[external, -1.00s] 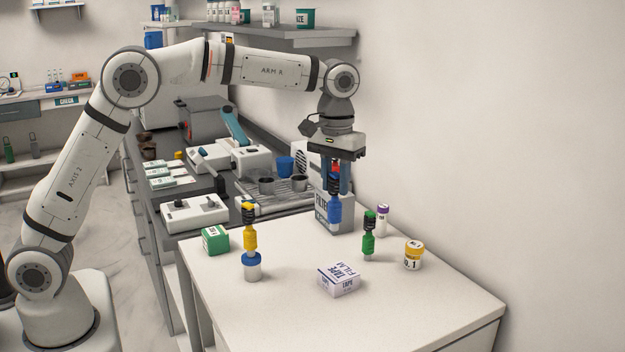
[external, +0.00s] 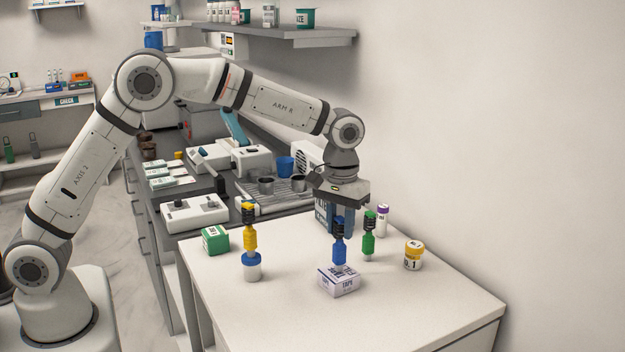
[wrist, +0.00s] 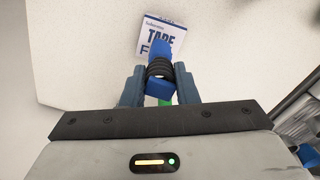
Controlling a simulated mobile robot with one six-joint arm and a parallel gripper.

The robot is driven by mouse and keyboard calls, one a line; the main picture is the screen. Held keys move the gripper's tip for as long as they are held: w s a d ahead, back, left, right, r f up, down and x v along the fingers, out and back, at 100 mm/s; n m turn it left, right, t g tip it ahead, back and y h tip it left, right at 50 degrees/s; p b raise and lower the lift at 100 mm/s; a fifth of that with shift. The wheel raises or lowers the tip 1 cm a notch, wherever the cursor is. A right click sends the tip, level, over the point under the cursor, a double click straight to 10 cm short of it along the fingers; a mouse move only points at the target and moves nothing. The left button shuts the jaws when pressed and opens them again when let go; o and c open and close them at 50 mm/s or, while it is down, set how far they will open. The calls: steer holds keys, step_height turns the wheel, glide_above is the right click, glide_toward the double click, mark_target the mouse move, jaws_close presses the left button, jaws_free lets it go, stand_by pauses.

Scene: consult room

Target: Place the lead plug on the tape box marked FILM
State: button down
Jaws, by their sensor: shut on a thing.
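My gripper (external: 336,212) is shut on a blue lead plug (external: 339,250) with a black ribbed top. It holds the plug upright over the white tape box (external: 345,286), which lies on the pale table. The plug's lower tip is at the box top; I cannot tell whether they touch. In the wrist view the plug (wrist: 159,52) sits between both fingers and hides part of the box's lettering. The box (wrist: 150,38) shows "TAPE" and the start of "FILM" there.
A green plug (external: 368,238) stands close behind, right of the held plug. A yellow plug (external: 250,240) stands on a blue-lidded jar (external: 252,270). The table's front is clear.

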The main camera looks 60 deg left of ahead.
steer(key=shift+f, duration=0.15)
steer(key=c, duration=1.1)
jaws_free()
